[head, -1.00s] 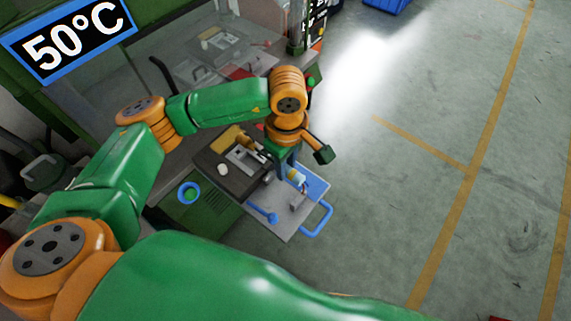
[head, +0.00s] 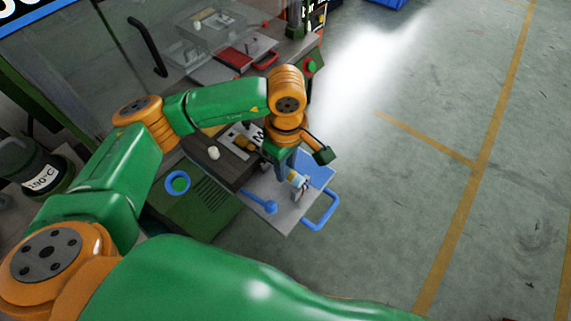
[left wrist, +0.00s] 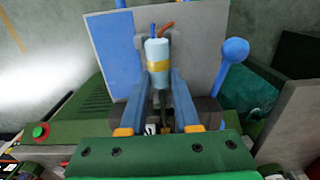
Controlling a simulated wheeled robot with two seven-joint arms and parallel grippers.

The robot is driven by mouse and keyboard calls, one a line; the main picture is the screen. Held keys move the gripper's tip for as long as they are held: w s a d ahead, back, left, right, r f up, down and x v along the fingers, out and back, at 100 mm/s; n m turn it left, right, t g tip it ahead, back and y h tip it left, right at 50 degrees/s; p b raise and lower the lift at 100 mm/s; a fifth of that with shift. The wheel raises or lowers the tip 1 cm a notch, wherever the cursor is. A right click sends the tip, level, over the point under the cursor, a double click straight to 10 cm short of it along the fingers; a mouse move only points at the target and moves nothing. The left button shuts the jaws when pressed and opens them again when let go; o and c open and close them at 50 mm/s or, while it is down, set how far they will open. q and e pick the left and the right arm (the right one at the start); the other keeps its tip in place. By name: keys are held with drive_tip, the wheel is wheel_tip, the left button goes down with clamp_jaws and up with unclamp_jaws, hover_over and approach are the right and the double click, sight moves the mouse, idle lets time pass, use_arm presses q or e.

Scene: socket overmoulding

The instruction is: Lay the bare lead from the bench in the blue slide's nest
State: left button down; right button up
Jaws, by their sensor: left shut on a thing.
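My left gripper (head: 291,172) is over the pull-out slide, pointing down. It is shut on the bare lead (left wrist: 158,55), a pale blue cylinder with a yellow band and blue and orange wire ends. The lead also shows at the fingertips in the head view (head: 297,181). The slide (head: 278,216) has a grey plate, a blue patch and a blue handle (head: 322,211). A grey block stands close behind the lead in the left wrist view; whether it is the nest, and whether the lead touches it, I cannot tell. My right gripper is not in view.
A blue ball-ended lever (head: 267,206) stands on the slide's left part, also in the left wrist view (left wrist: 235,50). The dark machine bed with a white knob (head: 214,153) adjoins it. A red tray (head: 240,58) lies farther back. Floor to the right is clear.

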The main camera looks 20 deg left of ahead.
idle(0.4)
use_arm(q)
drive_tip(key=c, duration=0.6)
unclamp_jaws()
drive_tip(key=shift+o, duration=0.2)
wheel_tip(320, 180, up, 7)
drive_tip(key=shift+r+b, duration=0.1)
drive_tip(key=shift+b, duration=0.5)
